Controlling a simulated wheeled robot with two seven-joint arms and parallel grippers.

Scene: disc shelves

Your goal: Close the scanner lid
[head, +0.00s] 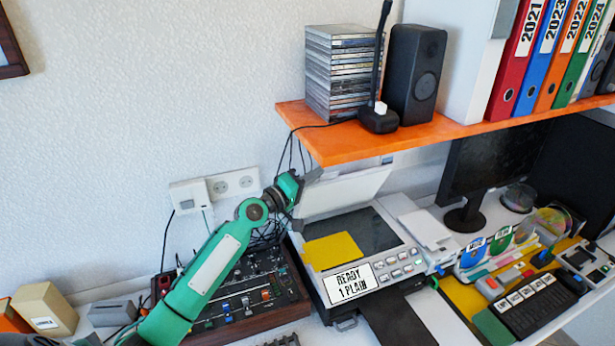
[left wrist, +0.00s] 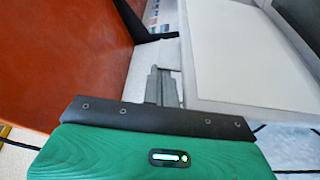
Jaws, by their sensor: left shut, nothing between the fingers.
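The scanner (head: 408,243) stands on the desk below the orange shelf, with its dark glass showing. Its white lid (head: 345,192) is raised and leans back toward the wall. A yellow sheet (head: 333,250) lies over the left part of the glass. My left gripper (head: 313,176) is shut and empty, near the lid's upper left edge and just under the shelf. In the left wrist view my shut fingers (left wrist: 161,84) lie beside the pale lid panel (left wrist: 240,50); I cannot tell whether they touch it. My right gripper is not in view.
A mixer (head: 255,295) stands left of the scanner; a monitor (head: 490,170) stands right.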

